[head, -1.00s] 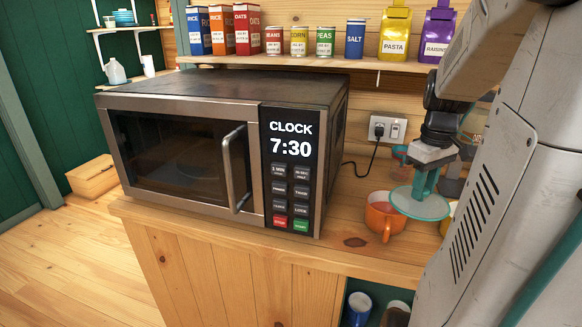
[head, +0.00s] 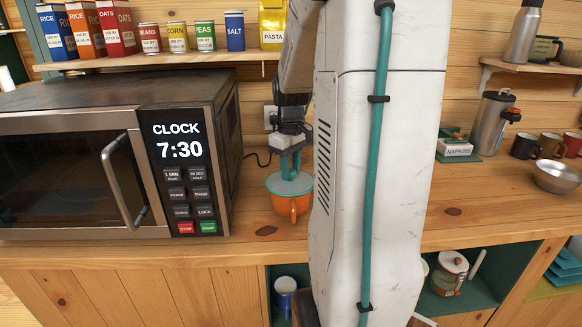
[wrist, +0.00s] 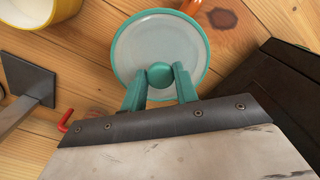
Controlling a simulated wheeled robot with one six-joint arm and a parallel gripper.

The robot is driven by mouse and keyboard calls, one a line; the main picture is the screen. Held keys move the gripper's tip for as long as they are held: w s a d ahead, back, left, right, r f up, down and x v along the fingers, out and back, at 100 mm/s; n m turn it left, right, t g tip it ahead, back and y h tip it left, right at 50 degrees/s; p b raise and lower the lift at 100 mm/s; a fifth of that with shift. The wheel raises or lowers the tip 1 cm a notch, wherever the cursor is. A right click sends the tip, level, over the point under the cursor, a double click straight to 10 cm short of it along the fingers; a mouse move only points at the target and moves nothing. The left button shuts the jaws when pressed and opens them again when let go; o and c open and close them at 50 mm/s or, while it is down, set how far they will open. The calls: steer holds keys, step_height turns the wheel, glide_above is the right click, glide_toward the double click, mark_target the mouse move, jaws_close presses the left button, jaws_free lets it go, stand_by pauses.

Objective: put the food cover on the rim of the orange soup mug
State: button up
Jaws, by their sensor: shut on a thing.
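The food cover (head: 289,184) is a pale disc with a teal rim. My gripper (head: 290,167) is shut on its central knob, with teal fingers pointing down. The cover lies over the mouth of the orange soup mug (head: 292,205), which stands on the wooden counter right of the microwave. I cannot tell whether the cover touches the rim or hovers just above it. In the wrist view the cover (wrist: 158,42) and the knob between my fingers (wrist: 160,76) show clearly. There the cover hides the mug, except for its orange handle (wrist: 191,6) at the top.
The microwave (head: 178,100) stands close to the left of the mug. A yellow mug (wrist: 40,12) shows at upper left in the wrist view. A shelf with cans (head: 205,36) runs behind. Dark and red mugs and a metal bowl (head: 557,177) stand far right on the counter.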

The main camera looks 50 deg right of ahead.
steer(key=shift+f, duration=0.1)
steer(key=shift+f, duration=0.25)
steer(key=o, duration=1)
steer(key=shift+r, duration=0.15)
step_height(320, 180, up, 12)
steer(key=s+a, duration=0.2)
steer(key=a, duration=1.4)
steer(key=shift+n+t, duration=0.5)
steer(key=shift+t, duration=0.2)
steer(key=s+a+f, duration=0.1)
steer(key=s+a, duration=0.2)
steer(key=a, duration=0.1)
steer(key=s+a+f, duration=0.2)
steer(key=s+a, duration=0.2)
steer(key=a, duration=0.1)
steer(key=s+a+f, duration=0.1)
steer(key=s+a, duration=0.2)
steer(key=a, duration=0.2)
steer(key=shift+s+a+f, duration=0.1)
steer(key=shift+s+f, duration=0.2)
steer(key=shift+f, duration=0.1)
